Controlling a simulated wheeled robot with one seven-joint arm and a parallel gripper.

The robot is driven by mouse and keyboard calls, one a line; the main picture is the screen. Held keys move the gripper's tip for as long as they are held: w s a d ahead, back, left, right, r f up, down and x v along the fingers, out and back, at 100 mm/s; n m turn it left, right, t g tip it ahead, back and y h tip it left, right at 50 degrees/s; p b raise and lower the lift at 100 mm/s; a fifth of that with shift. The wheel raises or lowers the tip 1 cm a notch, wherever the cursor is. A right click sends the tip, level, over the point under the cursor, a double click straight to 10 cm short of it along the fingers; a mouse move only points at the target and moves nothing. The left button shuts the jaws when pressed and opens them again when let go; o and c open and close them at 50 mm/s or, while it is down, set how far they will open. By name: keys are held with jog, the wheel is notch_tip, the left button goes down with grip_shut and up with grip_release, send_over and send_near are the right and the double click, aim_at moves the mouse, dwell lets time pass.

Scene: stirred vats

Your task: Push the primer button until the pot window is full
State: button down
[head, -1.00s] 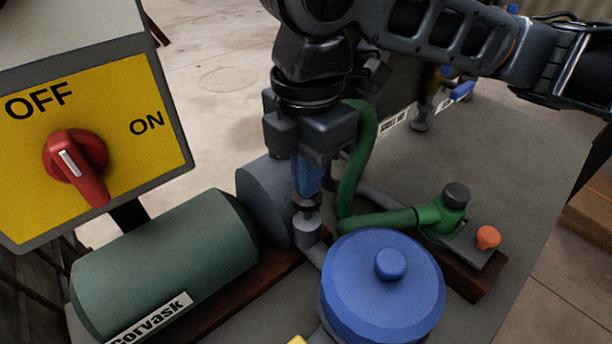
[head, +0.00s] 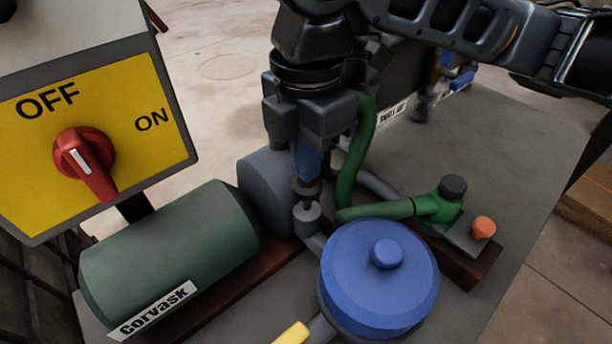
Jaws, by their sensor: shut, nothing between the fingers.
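An orange button (head: 483,228) sits on a grey plate at the right, beside a green fitting (head: 436,208) with a dark cap. I cannot tell for sure that it is the primer button. The pot (head: 380,280) has a round blue lid with a knob and stands at the lower middle; its window is not visible. My gripper (head: 307,180) points down, shut and empty, above or in front of a grey upright fitting (head: 307,214), left of the pot and well apart from the orange button. I cannot tell whether its tips touch that fitting.
A yellow switch panel (head: 150,90) with a red knob marked OFF and ON stands at left. A green motor (head: 175,255) labelled Corvask lies below it. A green hose (head: 358,150) runs just right of my gripper. A yellow handle (head: 292,334) shows at the bottom. The bench's right side is clear.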

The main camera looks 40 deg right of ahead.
jog(key=shift+f+b, duration=1.1)
jog(key=shift+f, duration=0.6)
jog(key=shift+r+p, duration=1.85)
jog(key=shift+r, duration=0.05)
jog(key=shift+f, duration=0.2)
jog(key=shift+f+b, duration=1.4)
jog(key=shift+f, duration=0.3)
jog(key=shift+r+p, duration=1.95)
jog(key=shift+r, duration=0.15)
jog(key=shift+r, duration=0.1)
notch_tip(320, 180, up, 6)
jog(key=p, duration=0.5)
